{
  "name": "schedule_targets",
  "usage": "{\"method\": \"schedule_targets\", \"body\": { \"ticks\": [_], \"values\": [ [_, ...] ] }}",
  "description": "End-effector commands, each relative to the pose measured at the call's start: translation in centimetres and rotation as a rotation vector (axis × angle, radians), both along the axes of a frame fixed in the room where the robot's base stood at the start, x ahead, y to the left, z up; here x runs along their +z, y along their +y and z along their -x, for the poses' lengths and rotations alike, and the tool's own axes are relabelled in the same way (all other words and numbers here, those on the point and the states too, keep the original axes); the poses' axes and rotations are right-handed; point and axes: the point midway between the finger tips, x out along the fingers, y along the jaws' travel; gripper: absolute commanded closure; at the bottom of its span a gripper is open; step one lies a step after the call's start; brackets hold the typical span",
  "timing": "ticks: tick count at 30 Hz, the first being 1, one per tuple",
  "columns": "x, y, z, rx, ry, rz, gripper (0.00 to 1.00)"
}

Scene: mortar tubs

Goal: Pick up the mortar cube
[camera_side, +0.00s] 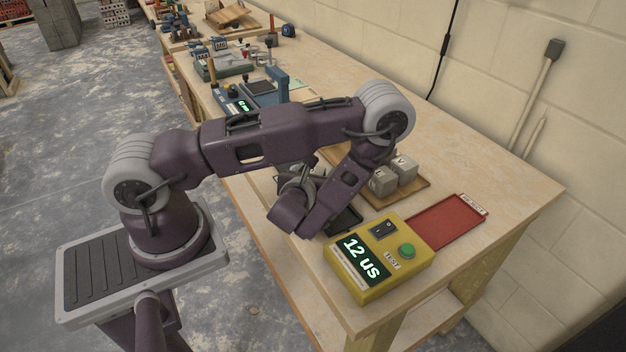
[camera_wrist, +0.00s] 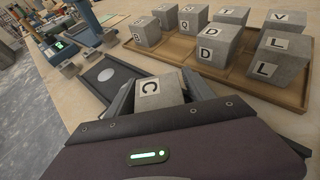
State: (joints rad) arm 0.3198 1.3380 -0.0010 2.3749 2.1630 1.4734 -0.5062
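A grey mortar cube (camera_wrist: 158,94) marked C sits between the two fingers of my gripper (camera_wrist: 162,88) in the wrist view. The fingers lie close against its left and right sides, and the gripper appears shut on it. Its lower part is hidden by my gripper body, so I cannot tell whether its underside touches anything. In the side view my arm hides the fingertips and this cube.
A wooden tray (camera_wrist: 182,55) holds several lettered cubes just beyond my gripper. A black plate with a pale disc (camera_wrist: 106,74) lies to its left. The side view shows a yellow tester (camera_side: 362,292) reading "12 us" and a red tray (camera_side: 446,222).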

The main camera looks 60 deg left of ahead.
Motion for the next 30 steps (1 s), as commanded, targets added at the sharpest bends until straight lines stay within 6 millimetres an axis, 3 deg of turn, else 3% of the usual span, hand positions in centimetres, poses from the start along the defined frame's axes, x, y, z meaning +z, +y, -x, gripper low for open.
{"method": "schedule_targets", "body": {
  "ticks": [1, 9, 17, 20, 30],
  "values": [
    [0.0, 0.0, 0.0, 0.0, 0.0, 0.0, 0.51],
    [0.0, 0.0, 0.0, 0.0, 0.0, 0.0, 1.0],
    [0.2, 0.0, 0.0, 0.0, -0.002, -0.001, 1.0],
    [1.2, 0.0, -0.1, 0.0, -0.004, -0.001, 1.0],
    [8.9, 0.0, -0.1, 0.001, -0.006, 0.001, 1.0]
  ]
}}
